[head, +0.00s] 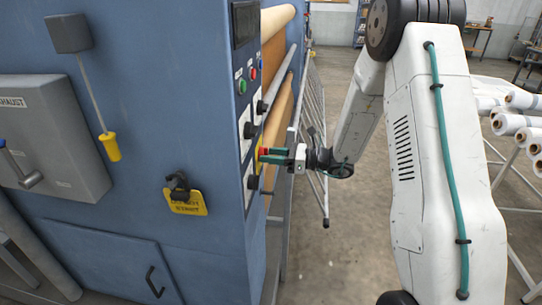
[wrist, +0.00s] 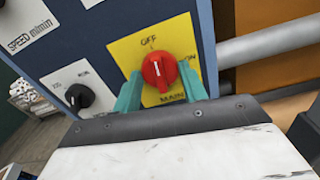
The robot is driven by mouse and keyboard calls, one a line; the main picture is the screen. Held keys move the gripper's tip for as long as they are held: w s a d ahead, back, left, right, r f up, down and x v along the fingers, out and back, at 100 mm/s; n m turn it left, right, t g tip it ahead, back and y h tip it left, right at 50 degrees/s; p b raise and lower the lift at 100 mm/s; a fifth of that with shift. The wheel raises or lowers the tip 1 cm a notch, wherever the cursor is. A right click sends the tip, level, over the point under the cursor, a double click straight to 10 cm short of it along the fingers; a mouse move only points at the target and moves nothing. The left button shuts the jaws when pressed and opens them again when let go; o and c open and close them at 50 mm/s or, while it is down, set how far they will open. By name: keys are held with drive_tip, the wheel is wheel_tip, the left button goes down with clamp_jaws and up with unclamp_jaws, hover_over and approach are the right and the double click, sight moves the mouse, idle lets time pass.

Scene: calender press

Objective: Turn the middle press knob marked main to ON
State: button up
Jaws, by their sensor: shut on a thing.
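The red main knob (wrist: 159,70) sits on a yellow plate (wrist: 126,50) marked OFF at the top, ON at the right and MAIN below. Its white mark points up toward OFF. The green fingers of my gripper (wrist: 160,91) stand on both sides of the knob and are shut on it. In the head view my gripper (head: 268,155) reaches from the right to the narrow control face of the blue press (head: 190,125). There the knob is mostly hidden by the fingers.
A black knob (wrist: 78,96) on a white plate is left of the yellow plate in the wrist view. Green (head: 241,86) and red (head: 252,73) buttons are higher on the press. A yellow-handled hanging tool (head: 109,147) and a grey exhaust box (head: 60,130) are on its side.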

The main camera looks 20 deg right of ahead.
drive_tip(key=shift+f+m, duration=0.1)
drive_tip(key=shift+m, duration=8.1)
drive_tip(key=shift+s, duration=0.1)
drive_tip(key=o, duration=1)
drive_tip(key=shift+c, duration=0.2)
drive_tip(key=shift+d, duration=0.15)
drive_tip(key=v, duration=0.7)
drive_tip(key=shift+s+d, duration=0.15)
drive_tip(key=shift+d, duration=0.05)
